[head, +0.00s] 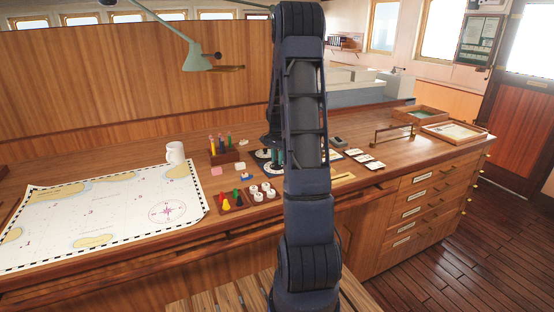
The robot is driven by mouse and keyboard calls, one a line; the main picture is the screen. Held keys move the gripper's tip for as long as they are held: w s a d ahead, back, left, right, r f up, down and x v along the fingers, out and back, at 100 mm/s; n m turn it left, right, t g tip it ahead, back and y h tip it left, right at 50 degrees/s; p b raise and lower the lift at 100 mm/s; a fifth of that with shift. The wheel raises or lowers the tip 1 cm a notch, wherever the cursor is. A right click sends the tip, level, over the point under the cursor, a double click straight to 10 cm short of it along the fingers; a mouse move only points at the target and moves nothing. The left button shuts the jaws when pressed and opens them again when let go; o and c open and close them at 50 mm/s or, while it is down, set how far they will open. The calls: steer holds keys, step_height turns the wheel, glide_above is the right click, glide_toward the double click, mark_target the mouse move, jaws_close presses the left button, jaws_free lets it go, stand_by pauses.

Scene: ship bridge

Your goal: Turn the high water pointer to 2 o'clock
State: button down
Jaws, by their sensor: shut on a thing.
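A dark board with pale round dials (262,155) lies on the wooden counter, mostly behind my arm. The high water pointer itself is too small and too hidden to make out, and so is its angle. My gripper (276,156) is down at the board, beside a pale dial, and only a part of it shows left of my arm. It is shut at the dial; the grip itself is hidden.
Left of the board stand a pencil block (224,152), a white mug (175,152) and a chart (105,215). In front are a tray of coloured pieces (230,208) and several white round pieces (265,187). White cards (364,159) lie right. Wooden trays (454,132) stand far right.

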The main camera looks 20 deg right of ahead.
steer(key=n, duration=1)
steer(key=shift+n, duration=0.3)
stand_by(0.4)
steer(key=c, duration=1.3)
jaws_free()
steer(key=shift+o, duration=0.2)
step_height(320, 180, up, 11)
